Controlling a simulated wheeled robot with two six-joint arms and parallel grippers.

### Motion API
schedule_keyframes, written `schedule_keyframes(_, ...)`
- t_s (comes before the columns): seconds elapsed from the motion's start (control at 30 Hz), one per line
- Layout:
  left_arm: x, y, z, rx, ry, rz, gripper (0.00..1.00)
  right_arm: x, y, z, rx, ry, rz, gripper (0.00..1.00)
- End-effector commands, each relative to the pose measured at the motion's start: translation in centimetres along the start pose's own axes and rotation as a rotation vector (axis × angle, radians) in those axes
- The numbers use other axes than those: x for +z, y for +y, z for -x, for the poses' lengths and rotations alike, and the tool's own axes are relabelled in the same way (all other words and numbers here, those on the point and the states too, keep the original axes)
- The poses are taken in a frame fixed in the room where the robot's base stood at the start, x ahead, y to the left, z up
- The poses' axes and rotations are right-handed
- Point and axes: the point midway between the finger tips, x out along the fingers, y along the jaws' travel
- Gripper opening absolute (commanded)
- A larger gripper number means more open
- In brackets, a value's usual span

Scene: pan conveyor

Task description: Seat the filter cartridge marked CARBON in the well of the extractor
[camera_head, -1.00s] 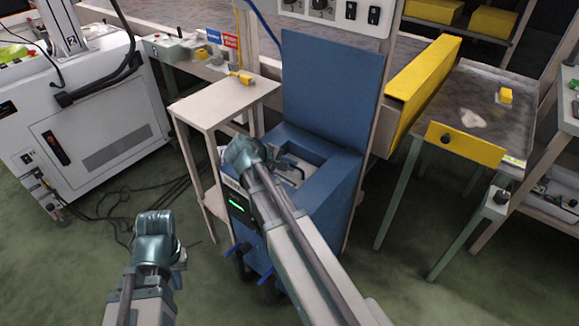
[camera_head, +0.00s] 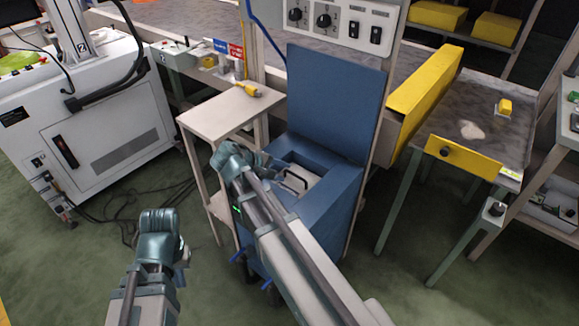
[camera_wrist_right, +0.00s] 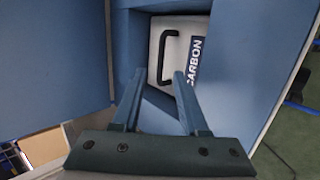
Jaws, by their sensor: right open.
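The filter cartridge (camera_wrist_right: 168,72) is a pale block with a black handle and a dark label reading CARBON in the right wrist view. It lies inside the square well (camera_wrist_right: 130,62) of the blue extractor (camera_head: 318,212). The cartridge (camera_head: 306,187) and its handle also show in the head view; I cannot tell if it is fully down. My right gripper (camera_wrist_right: 158,78) is open and empty, its fingers over the well's edge and apart from the handle. My left gripper (camera_head: 184,257) hangs low at the left, away from the extractor; its fingers are mostly hidden.
The extractor's blue lid (camera_head: 335,100) stands open behind the well. A beige side table (camera_head: 222,112) with a yellow-handled tool (camera_head: 248,89) stands left of it. A yellow-edged conveyor table (camera_head: 455,105) stands right. Cables lie on the green floor at left.

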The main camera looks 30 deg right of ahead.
Motion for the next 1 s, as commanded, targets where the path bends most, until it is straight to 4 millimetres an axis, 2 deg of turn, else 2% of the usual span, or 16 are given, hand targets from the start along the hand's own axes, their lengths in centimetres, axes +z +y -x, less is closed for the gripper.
schedule_keyframes(0.03, 0.1, -0.1, 1.3, 0.0, 0.0, 0.0, 0.0, 0.1, 0.4, 1.5, 0.001, 0.003, 0.003, 0.43)
schedule_keyframes(0.1, 0.1, -0.2, 2.0, 0.0, 0.0, 0.0, 0.0, 0.1, 0.4, 2.6, 0.0, 0.001, 0.002, 0.43)
schedule_keyframes(0.3, 0.2, -0.3, 3.3, 0.0, 0.0, 0.0, 0.0, 0.0, 0.2, 4.7, 0.0, 0.001, 0.002, 0.43)
schedule_keyframes(1.0, 0.2, -0.4, 3.9, 0.0, 0.0, 0.0, 0.0, 0.1, 0.0, 5.6, -0.007, 0.002, 0.0, 0.43)
